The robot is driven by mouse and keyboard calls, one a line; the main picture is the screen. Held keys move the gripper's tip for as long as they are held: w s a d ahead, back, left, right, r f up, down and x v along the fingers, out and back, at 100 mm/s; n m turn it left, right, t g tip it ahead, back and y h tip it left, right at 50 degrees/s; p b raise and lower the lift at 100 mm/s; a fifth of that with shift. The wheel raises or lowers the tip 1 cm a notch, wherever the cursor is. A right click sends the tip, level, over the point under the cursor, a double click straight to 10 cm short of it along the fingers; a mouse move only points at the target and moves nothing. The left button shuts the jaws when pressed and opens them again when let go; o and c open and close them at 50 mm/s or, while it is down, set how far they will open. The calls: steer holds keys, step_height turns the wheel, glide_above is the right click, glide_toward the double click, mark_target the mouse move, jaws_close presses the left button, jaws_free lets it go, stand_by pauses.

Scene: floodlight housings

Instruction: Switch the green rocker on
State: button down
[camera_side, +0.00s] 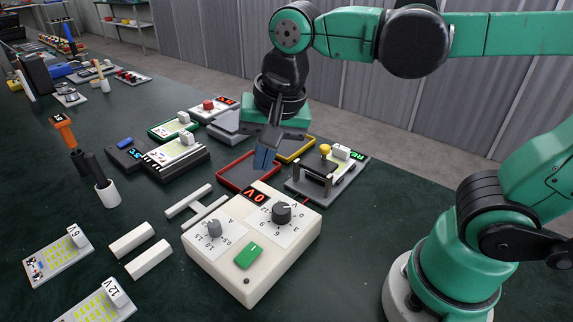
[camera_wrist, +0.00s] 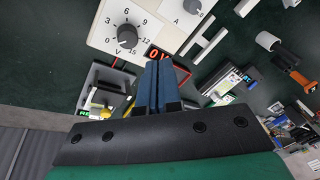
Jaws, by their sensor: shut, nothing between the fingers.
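The green rocker (camera_side: 248,255) sits on the front part of the top of a white power supply box (camera_side: 222,268). Which way the rocker is tipped is too small to tell. The box has a dark V knob (camera_side: 281,212), a grey A knob (camera_side: 214,229) and a red display (camera_side: 256,196) that reads 0V. My gripper (camera_side: 264,160) points down behind the box, above the red-rimmed tray, apart from the rocker. Its blue fingers are together and empty. In the wrist view the fingers (camera_wrist: 158,84) end near the display (camera_wrist: 157,53) and V knob (camera_wrist: 127,36); the rocker is out of that view.
A red-rimmed tray (camera_side: 222,178) and a yellow-rimmed tray (camera_side: 306,148) lie behind the box. White bars (camera_side: 148,259) and LED boards (camera_side: 57,254) lie to the left. The mat right of the box is clear.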

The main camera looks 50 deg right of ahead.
mark_target(253, 248)
steer(key=s+a+r+m+g+h, duration=0.1)
steer(key=a+r+m+g, duration=0.2)
steer(key=a+m, duration=0.3)
steer(key=m, duration=0.3)
steer(key=shift+s+a+h, duration=0.2)
steer(key=shift+a+h, duration=0.1)
steer(key=shift+h, duration=0.1)
steer(key=shift+f, duration=0.1)
steer(key=f, duration=0.4)
steer(key=d+f, duration=0.1)
steer(key=f, duration=0.8)
steer(key=shift+d+f, duration=0.35)
steer(key=shift+d, duration=0.05)
steer(key=shift+f, duration=0.1)
steer(key=shift+a, duration=0.15)
